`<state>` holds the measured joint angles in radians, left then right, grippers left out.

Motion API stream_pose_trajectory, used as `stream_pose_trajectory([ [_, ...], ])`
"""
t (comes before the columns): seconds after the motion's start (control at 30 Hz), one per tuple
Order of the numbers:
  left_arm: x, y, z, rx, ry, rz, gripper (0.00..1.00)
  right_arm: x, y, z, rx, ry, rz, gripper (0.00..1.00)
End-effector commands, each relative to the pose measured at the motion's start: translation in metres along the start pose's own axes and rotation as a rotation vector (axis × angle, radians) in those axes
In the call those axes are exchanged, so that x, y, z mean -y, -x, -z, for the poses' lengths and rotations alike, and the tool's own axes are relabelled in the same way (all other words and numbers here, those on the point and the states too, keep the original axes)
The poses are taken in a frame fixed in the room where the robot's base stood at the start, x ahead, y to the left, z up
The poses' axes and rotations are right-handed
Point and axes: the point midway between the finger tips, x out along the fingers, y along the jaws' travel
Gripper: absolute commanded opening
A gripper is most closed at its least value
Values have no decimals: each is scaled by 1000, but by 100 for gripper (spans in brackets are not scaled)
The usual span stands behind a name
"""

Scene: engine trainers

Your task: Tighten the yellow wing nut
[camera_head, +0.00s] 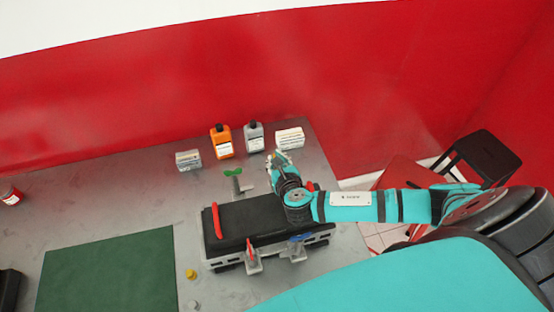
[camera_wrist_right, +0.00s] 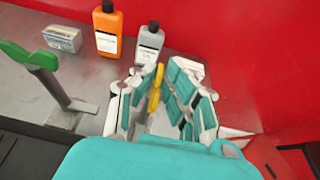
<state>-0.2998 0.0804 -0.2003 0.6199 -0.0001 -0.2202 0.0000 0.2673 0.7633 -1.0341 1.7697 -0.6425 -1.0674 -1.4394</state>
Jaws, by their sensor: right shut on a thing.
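The yellow wing nut (camera_wrist_right: 155,88) stands edge-on between the fingers of my right gripper (camera_wrist_right: 157,78) in the right wrist view. The gripper is shut on it. In the head view my right gripper (camera_head: 282,160) is at the back right of the black engine trainer (camera_head: 245,213) and hides the yellow wing nut. A green wing nut (camera_head: 233,173) sits on a grey post left of the gripper; it also shows in the right wrist view (camera_wrist_right: 28,55). My left gripper is not in view.
An orange bottle (camera_head: 222,142), a grey bottle (camera_head: 254,137) and two small boxes (camera_head: 188,160) (camera_head: 290,138) stand behind the trainer. A red handle (camera_head: 216,220) rises from the trainer. A small yellow piece (camera_head: 190,273) lies near the green mat (camera_head: 110,270).

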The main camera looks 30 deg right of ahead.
Motion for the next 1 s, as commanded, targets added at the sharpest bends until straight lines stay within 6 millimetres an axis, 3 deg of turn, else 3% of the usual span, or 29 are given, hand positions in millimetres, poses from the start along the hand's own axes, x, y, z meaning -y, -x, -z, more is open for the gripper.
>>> stream_pose_trajectory([
  [0.53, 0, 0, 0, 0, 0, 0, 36, -4, 2, 5, -11, -16, 13, 0],
  [0.57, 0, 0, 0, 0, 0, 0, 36, -4, 2, 5, -11, -16, 13, 13],
  [0.7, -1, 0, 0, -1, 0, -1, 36, -4, 2, 4, -8, -15, 15, 29],
  [1.0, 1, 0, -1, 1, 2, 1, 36, -1, 4, 1, -3, -12, 20, 29],
])
